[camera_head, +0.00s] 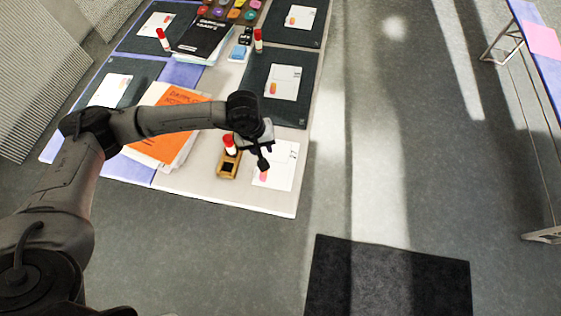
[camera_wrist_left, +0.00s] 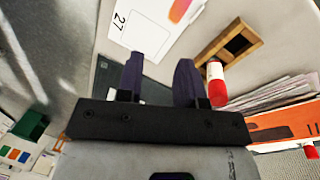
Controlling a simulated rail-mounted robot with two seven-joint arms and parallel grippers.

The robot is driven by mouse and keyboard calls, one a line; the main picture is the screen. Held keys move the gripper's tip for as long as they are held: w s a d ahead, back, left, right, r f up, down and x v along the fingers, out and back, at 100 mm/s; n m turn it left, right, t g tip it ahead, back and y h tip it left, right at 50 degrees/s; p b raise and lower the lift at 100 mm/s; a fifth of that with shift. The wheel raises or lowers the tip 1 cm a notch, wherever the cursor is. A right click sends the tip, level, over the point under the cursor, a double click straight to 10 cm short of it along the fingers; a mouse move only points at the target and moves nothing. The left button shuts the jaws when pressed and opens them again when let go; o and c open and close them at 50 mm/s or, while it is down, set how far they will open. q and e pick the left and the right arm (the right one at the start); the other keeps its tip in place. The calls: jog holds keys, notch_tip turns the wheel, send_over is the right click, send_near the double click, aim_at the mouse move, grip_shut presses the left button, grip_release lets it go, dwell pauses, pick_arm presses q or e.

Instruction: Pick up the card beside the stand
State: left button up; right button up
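The card (camera_head: 284,172), white with a number and a pink-orange mark, lies flat near the table's front right corner. It also shows in the left wrist view (camera_wrist_left: 145,28), marked 27. The wooden stand (camera_head: 222,171), a small block with a dark slot, is to its left in the head view and at upper right in the left wrist view (camera_wrist_left: 212,47). My left gripper (camera_head: 262,160) is over the card's left part, partly covering it. In the left wrist view its two fingers (camera_wrist_left: 159,78) are apart with nothing between them. My right gripper is not in view.
A red-capped glue stick (camera_head: 230,144) is right behind the stand. An orange book on a paper stack (camera_head: 152,150) lies to the left. Dark mats (camera_head: 296,112) with other cards and a black book (camera_head: 202,38) are farther back. Open floor is right of the table.

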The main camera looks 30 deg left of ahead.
pick_arm(q)
jog(key=s+a+m+g+y, duration=0.1)
jog(key=s+a+m+y, duration=0.1)
jog(key=m, duration=0.2)
send_over(255, 170)
jog(key=f, duration=0.4)
jog(key=f+b, duration=0.1)
jog(key=f, duration=0.4)
jog(key=shift+w, duration=0.2)
jog(key=shift+s+f, duration=0.15)
jog(key=shift+f, duration=0.95)
jog(key=shift+s+f, duration=0.1)
jog(key=shift+f, duration=1.35)
grip_shut()
